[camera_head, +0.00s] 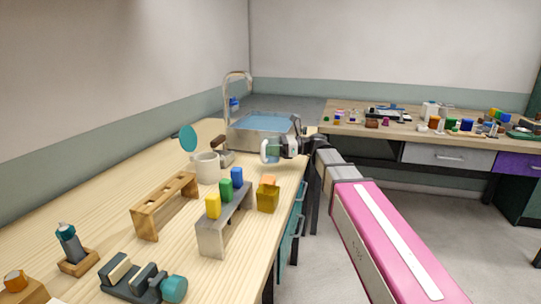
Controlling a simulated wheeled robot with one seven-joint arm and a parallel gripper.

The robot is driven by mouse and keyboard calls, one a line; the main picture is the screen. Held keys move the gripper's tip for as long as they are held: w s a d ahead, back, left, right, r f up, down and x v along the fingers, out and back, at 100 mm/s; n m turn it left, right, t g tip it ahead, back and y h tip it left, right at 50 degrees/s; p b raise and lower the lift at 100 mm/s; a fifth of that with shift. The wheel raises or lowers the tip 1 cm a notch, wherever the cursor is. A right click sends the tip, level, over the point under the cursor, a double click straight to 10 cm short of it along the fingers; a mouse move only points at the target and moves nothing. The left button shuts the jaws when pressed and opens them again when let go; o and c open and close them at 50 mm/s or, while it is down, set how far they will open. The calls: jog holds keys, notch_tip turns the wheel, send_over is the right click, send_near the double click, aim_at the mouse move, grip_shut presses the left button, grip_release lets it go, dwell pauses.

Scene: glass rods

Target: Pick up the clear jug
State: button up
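My gripper (272,150) is small in the head view, at the end of my pink arm, over the far right part of the wooden bench (120,215). A pale rounded shape with a greenish middle shows at its fingers. I cannot tell whether this is part of the gripper or a clear vessel, nor whether the fingers are open or shut. I cannot make out a clear jug with certainty. A whitish mug-like vessel (207,168) stands upright on the bench, left of the gripper and apart from it; it looks opaque.
A sink basin (262,138) with a tall tap lies behind the gripper. A wooden rack (164,205), a grey stand with coloured blocks (224,225) and a yellow box (268,199) stand nearer. A cluttered side bench (400,127) is at the right. Open floor lies below.

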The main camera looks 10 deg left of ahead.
jog(key=s+a+r, duration=0.2)
jog(key=s+r, duration=0.3)
jog(key=r, duration=0.2)
jog(key=s+a+r, duration=0.3)
jog(key=s+r, duration=0.3)
jog(key=r, duration=0.1)
jog(key=w+d+f+m+t, duration=0.3)
jog(key=w+d+f+t, duration=0.15)
jog(key=d+f, duration=0.45)
jog(key=w+d+f+m+t, duration=0.25)
jog(key=w+d+f, duration=0.4)
jog(key=d, duration=0.55)
jog(key=d+f+m+t+h, duration=0.1)
jog(key=d+f+m+t, duration=0.1)
jog(key=d+f+t, duration=0.2)
jog(key=d+f+m+t+h, duration=0.1)
jog(key=d+f+t, duration=0.3)
jog(key=d+f, duration=0.7)
jog(key=d+m, duration=0.1)
jog(key=d, duration=0.5)
jog(key=shift+s+d+f+m+h, duration=0.15)
jog(key=shift+s+f+m+h, duration=0.1)
jog(key=shift+m+h, duration=0.15)
